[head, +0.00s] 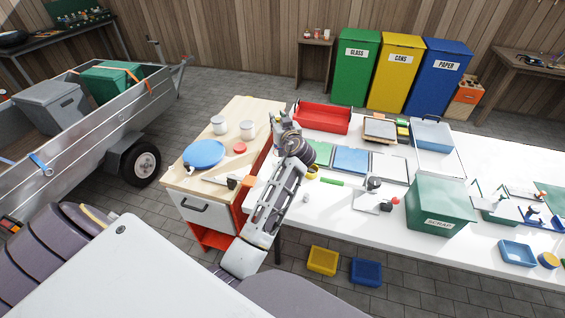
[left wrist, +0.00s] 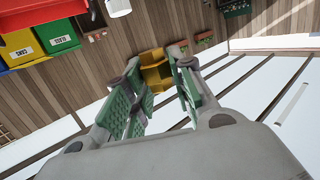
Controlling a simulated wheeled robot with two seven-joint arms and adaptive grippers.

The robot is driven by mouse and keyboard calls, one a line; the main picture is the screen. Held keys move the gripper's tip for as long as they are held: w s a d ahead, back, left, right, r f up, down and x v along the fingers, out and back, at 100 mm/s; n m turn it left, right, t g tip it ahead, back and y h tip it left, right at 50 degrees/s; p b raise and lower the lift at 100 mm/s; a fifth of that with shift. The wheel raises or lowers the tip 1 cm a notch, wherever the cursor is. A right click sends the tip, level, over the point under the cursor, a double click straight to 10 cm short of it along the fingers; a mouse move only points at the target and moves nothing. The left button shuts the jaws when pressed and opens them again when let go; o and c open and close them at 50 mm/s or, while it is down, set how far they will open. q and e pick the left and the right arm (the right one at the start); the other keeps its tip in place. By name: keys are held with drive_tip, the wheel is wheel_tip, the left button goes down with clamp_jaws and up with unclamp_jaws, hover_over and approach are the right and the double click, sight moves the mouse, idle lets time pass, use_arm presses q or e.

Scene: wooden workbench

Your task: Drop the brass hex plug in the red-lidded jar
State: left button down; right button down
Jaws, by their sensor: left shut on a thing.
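My left gripper (head: 281,118) is raised over the right edge of the wooden cabinet top, by the white table's left end. In the left wrist view, its green-padded fingers (left wrist: 157,85) are shut on a brass-coloured piece, the brass hex plug (left wrist: 155,72). The plug is too small to make out in the head view. Two white jars (head: 218,125) (head: 248,130) stand on the cabinet top, left of the gripper. A small red round lid (head: 240,148) shows just in front of the right jar; I cannot tell whether it lies loose. My right gripper is out of view.
A blue disc (head: 205,154) lies on the cabinet top (head: 188,177) in front of the jars. A red tray (head: 322,117), coloured panels (head: 351,160) and a green scrap bin (head: 440,205) occupy the white table. Free wood shows around the jars.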

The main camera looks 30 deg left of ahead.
use_arm(q)
drive_tip(key=shift+s+a+f+y, duration=0.25)
drive_tip(key=shift+s+y, duration=0.05)
drive_tip(key=shift+s, duration=0.05)
drive_tip(key=shift+f, duration=0.1)
